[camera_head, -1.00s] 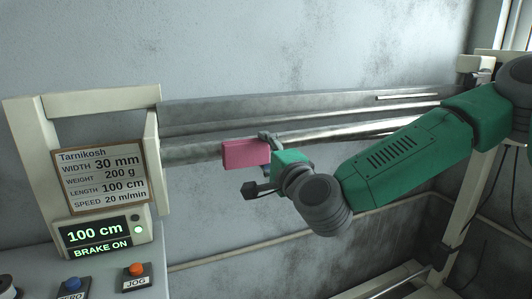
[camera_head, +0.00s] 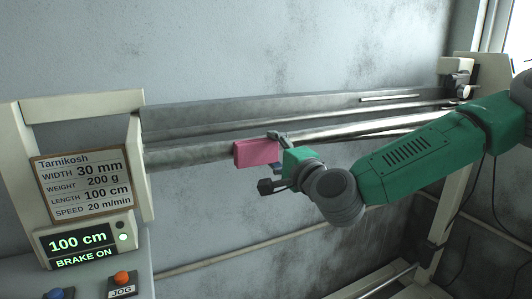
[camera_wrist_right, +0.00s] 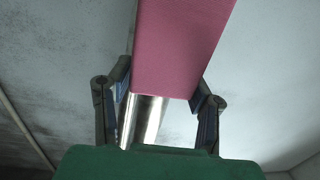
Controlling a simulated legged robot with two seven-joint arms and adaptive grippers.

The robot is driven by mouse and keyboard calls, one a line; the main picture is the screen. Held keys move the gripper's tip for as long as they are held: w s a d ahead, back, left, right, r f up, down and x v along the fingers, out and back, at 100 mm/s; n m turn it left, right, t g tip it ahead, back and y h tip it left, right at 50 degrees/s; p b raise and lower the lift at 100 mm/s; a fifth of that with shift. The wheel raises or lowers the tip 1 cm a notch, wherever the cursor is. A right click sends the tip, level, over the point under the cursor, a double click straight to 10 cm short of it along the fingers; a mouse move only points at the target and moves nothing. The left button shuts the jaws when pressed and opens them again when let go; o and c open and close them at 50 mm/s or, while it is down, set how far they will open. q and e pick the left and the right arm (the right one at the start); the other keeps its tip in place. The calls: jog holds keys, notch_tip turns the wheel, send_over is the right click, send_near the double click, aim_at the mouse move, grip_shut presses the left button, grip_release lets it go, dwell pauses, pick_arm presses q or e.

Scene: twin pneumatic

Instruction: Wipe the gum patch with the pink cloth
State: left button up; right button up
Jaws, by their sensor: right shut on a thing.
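The pink cloth (camera_head: 256,152) is a flat, block-shaped pad. My right gripper (camera_head: 278,153) is shut on it. In the head view the cloth covers part of the long metal rod (camera_head: 190,156); I cannot tell if it touches it. In the right wrist view the cloth (camera_wrist_right: 182,45) sits between the two fingers of my right gripper (camera_wrist_right: 160,82), with the shiny rod (camera_wrist_right: 146,118) beyond its lower edge. I cannot make out a gum patch; it may be behind the cloth. My left gripper is out of view.
A cream frame (camera_head: 80,106) stands at the left end of the rod, with a sign (camera_head: 82,184) and a display (camera_head: 80,243) reading "100 cm" and "BRAKE ON". An orange JOG button (camera_head: 122,278) is below. A flat grey rail (camera_head: 250,110) runs above the rod.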

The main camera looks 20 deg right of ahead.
aim_at(254, 157)
jog(key=shift+d, duration=2.1)
jog(key=shift+a+b, duration=0.75)
jog(key=shift+a, duration=1.7)
jog(key=shift+a+b, duration=0.45)
jog(key=shift+a, duration=2.1)
jog(key=shift+s, duration=0.85)
jog(key=shift+s+d+b, duration=0.15)
jog(key=shift+s+b, duration=0.2)
jog(key=shift+s, duration=1.8)
